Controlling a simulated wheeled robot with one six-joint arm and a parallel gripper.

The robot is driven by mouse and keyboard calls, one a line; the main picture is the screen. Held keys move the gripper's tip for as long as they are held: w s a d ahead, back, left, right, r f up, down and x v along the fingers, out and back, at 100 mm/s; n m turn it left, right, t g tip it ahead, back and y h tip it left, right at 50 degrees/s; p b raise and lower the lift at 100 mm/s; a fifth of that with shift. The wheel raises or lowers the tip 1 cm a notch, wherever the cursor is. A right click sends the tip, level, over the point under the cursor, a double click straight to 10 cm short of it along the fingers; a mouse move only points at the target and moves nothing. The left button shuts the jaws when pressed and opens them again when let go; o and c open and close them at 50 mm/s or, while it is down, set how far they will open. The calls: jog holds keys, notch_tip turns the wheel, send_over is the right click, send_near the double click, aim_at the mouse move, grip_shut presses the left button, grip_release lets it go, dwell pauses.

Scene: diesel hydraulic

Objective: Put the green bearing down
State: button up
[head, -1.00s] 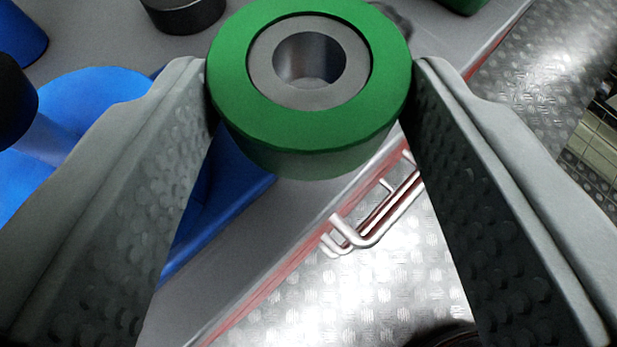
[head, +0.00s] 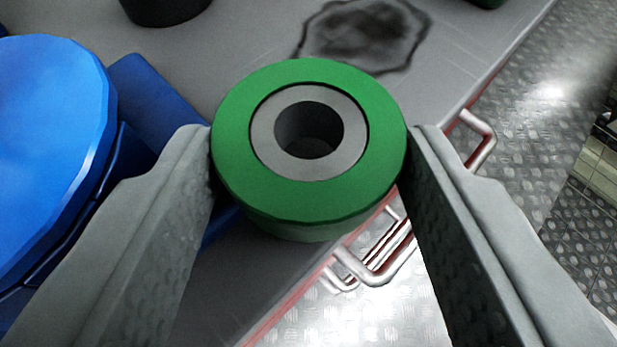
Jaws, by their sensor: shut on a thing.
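The green bearing (head: 245,175) is a thick green ring with a grey inner sleeve and a dark hole through its middle. It sits between the fingertips of my gripper (head: 310,150), which is shut on it from left and right. The bearing's hole faces the camera. Below and behind it is the grey tabletop (head: 250,45) with a red-edged side. I cannot tell whether the bearing's underside touches the table or hangs above it.
A large blue part (head: 45,140) stands at the left, close to my left finger. A black cylinder (head: 165,8) stands at the top left. A dark stain (head: 362,35) marks the bare tabletop beyond the bearing. Metal handles (head: 380,265) stick out from the table's side over the tread-plate floor (head: 540,110).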

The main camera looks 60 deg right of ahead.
jog(key=o, duration=0.8)
jog(key=shift+r, duration=0.2)
jog(key=v, duration=1.2)
jog(key=shift+r, duration=0.25)
